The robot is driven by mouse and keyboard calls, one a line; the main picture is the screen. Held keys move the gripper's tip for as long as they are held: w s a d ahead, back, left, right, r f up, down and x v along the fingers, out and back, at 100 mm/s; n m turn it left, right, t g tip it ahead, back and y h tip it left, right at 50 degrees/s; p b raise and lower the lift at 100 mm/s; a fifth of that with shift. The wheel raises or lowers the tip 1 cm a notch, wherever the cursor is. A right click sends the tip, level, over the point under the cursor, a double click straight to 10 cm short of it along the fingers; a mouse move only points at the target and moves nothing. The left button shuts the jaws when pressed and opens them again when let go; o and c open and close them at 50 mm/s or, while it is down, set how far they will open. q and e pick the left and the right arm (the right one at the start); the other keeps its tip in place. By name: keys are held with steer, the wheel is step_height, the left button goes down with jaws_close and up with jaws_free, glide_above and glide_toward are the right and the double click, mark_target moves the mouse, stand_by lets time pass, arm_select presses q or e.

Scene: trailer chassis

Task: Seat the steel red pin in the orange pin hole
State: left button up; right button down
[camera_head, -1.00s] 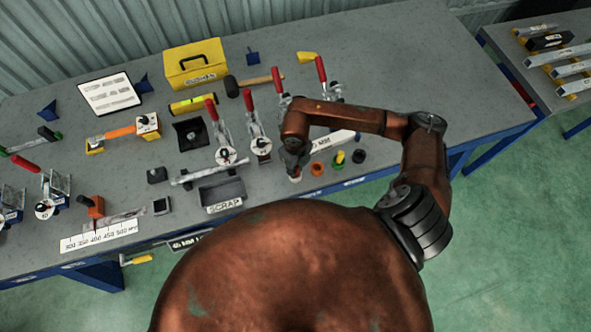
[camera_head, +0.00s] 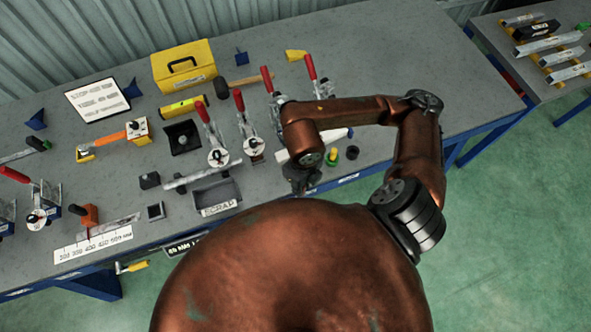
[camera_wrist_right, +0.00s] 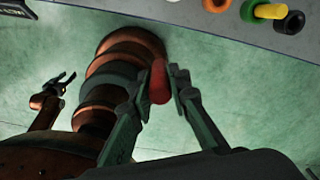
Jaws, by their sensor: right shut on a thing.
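My right gripper (camera_wrist_right: 165,84) is shut on the red pin (camera_wrist_right: 158,82), which shows between its fingers in the wrist view, over the green floor in that picture. In the head view the right gripper (camera_head: 301,184) is near the bench's front edge, and the pin cannot be made out there. The orange pin hole (camera_wrist_right: 216,4) is partly cut off at the top of the wrist view, apart from the pin; in the head view my right arm hides it. My left gripper (camera_wrist_right: 65,82) is open and empty at the left of the wrist view.
A green ring (camera_wrist_right: 250,12) with a yellow pin (camera_wrist_right: 270,11) and a black ring (camera_wrist_right: 290,22) stand beside the orange hole. The scrap tray (camera_head: 218,196) and upright toggle clamps (camera_head: 247,130) stand left of my right gripper. A second bench (camera_head: 530,75) is at right.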

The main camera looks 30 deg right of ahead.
steer(key=shift+s+a+r, duration=0.2)
steer(key=shift+s+r, duration=0.05)
steer(key=shift+s, duration=0.3)
steer(key=w+d+f+p, duration=0.1)
steer(key=w+d+f, duration=0.2)
steer(key=w+d, duration=0.5)
steer(key=w+d+f, duration=0.1)
steer(key=f, duration=0.2)
steer(key=d+f, duration=0.1)
steer(key=f, duration=0.2)
steer(key=w+d+f+p, duration=0.1)
steer(key=f, duration=0.2)
steer(key=shift+w+d+f, duration=0.2)
steer(key=shift+w+d, duration=0.1)
